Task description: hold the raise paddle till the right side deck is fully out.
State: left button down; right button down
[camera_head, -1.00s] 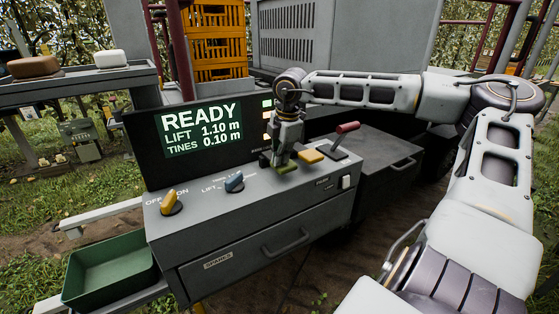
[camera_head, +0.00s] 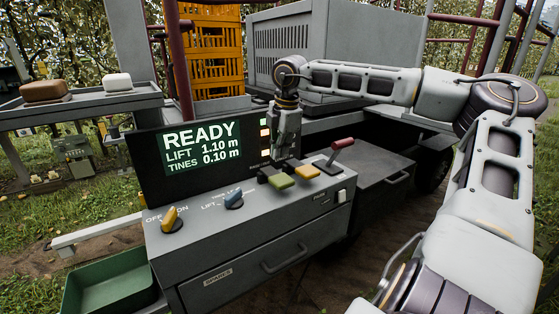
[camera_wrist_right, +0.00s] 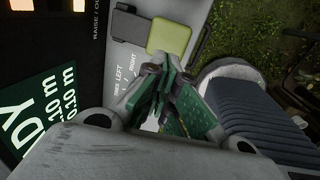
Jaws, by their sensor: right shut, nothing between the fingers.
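The grey control box (camera_head: 255,240) carries a row of paddles: a dark one (camera_head: 266,174), a green one (camera_head: 281,181) and a yellow one (camera_head: 306,172). In the right wrist view the dark paddle (camera_wrist_right: 130,30) and the green paddle (camera_wrist_right: 169,36) lie beyond my fingertips. Part of a "RAISE / OU" label shows near the dark one; I cannot tell for sure which paddle it names. My right gripper (camera_head: 284,158) is shut and empty, just behind and above the paddles. I cannot make out the right side deck clearly.
The screen (camera_head: 202,148) reads READY, lift 1.10 m, tines 0.10 m. A yellow knob (camera_head: 170,218), a blue knob (camera_head: 233,198) and a red-handled lever (camera_head: 343,144) sit on the box. A green bin (camera_head: 110,285) stands left; orange crates (camera_head: 212,50) stand behind.

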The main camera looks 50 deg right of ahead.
jog(key=shift+w+v, duration=0.15)
jog(key=shift+v, duration=0.95)
jog(key=shift+w+v, duration=0.1)
jog(key=shift+v, duration=1.05)
